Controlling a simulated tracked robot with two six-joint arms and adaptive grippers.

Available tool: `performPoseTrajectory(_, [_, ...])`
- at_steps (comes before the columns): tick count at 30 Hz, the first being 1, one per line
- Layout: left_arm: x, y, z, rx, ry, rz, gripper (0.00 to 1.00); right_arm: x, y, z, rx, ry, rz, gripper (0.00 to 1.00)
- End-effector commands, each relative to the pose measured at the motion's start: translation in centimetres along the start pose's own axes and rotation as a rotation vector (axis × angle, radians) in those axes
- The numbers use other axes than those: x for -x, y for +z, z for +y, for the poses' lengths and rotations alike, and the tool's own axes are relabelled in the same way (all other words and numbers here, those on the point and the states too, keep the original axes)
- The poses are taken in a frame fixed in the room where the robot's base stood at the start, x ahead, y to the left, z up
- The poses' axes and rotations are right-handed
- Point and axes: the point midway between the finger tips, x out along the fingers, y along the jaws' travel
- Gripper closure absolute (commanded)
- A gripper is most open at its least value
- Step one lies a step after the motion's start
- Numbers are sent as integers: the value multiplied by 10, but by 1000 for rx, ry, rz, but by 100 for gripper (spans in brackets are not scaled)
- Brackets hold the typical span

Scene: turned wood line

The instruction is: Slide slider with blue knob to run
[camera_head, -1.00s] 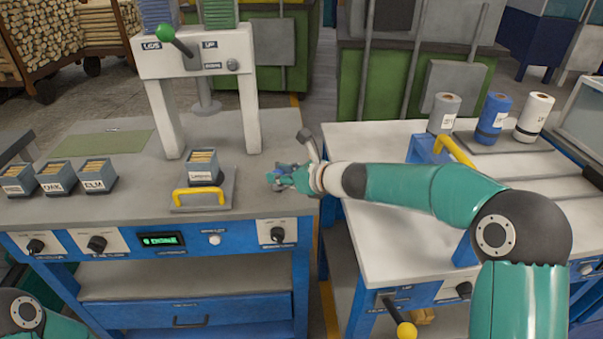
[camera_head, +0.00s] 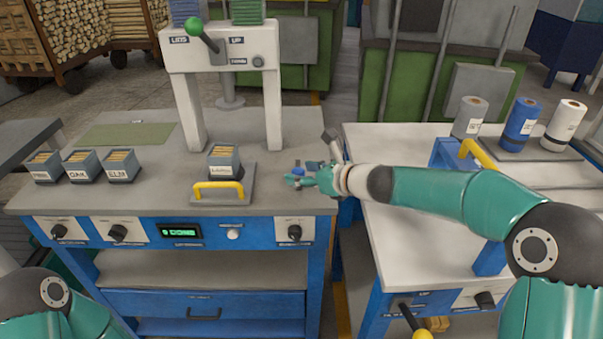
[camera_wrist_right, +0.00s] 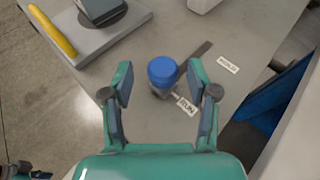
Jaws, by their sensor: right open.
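The slider's blue knob (camera_wrist_right: 163,71) stands upright on the grey bench top in the right wrist view. Its dark slot (camera_wrist_right: 196,61) runs from the knob up to the right. The knob is at the slot end beside the RUN label (camera_wrist_right: 186,106); a second label (camera_wrist_right: 228,64) lies by the far end. My right gripper (camera_wrist_right: 160,76) is open, with one finger on each side of the knob and visible gaps on both sides. In the head view the right gripper (camera_head: 304,178) is at the bench's right edge, partly hiding the slider. My left gripper is out of frame.
A tray with a yellow handle (camera_head: 219,188) holds a grey box (camera_head: 224,160) left of the gripper. A white press frame (camera_head: 222,62) with a green-knobbed lever stands behind. A green display (camera_head: 180,232) is on the bench front. A gap separates the right-hand table (camera_head: 405,225).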

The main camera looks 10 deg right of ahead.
Motion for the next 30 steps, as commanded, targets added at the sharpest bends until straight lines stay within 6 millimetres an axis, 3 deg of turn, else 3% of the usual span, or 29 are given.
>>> performPoseTrajectory(15, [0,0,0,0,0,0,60,93,-1,-1,0,-2,-1,41])
performPoseTrajectory(21, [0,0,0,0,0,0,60,110,-2,0,0,1,1,41])
performPoseTrajectory(30, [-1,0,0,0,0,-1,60,111,-2,0,-1,1,1,41])
